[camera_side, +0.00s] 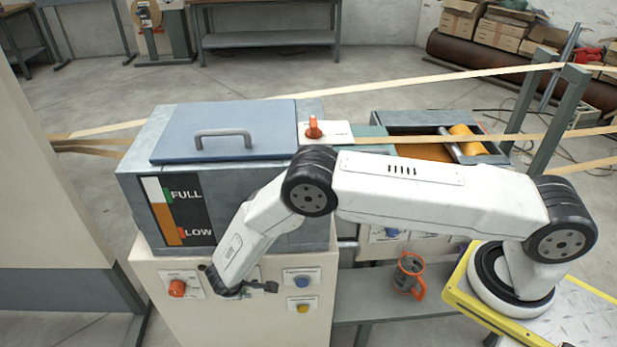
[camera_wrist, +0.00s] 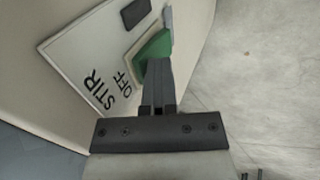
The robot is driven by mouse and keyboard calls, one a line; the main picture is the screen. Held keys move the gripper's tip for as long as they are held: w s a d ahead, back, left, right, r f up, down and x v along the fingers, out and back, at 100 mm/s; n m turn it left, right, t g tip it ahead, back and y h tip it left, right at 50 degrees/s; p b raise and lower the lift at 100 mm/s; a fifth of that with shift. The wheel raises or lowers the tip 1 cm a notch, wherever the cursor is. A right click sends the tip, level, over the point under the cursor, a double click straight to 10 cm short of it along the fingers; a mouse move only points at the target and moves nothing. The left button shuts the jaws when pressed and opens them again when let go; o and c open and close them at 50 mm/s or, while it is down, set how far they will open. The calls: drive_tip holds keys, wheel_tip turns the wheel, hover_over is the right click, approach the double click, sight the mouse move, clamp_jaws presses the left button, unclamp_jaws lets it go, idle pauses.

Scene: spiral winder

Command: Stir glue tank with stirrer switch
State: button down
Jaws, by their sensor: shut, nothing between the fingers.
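The glue tank (camera_side: 310,238) is a grey box with a closed blue lid (camera_side: 270,140) and a FULL/LOW level gauge (camera_side: 177,210) on its front. In the wrist view, a white plate (camera_wrist: 70,52) marked STIR and OFF carries the stirrer switch (camera_wrist: 155,45), which has a green face. My gripper (camera_wrist: 158,66) is shut and empty, its fingertips at the lower edge of the green part; I cannot tell if they touch it. In the side view, my gripper (camera_side: 272,287) is at the cream front panel below the tank and hides the switch.
A red knob (camera_side: 177,288) is left of my gripper on the panel; blue (camera_side: 302,282) and yellow (camera_side: 303,308) buttons are to its right.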

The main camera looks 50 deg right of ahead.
drive_tip(key=shift+r, duration=0.15)
drive_tip(key=shift+r, duration=0.65)
drive_tip(key=v, duration=1.2)
drive_tip(key=shift+s+a+f, duration=0.2)
drive_tip(key=shift+s+a, duration=0.05)
idle(0.3)
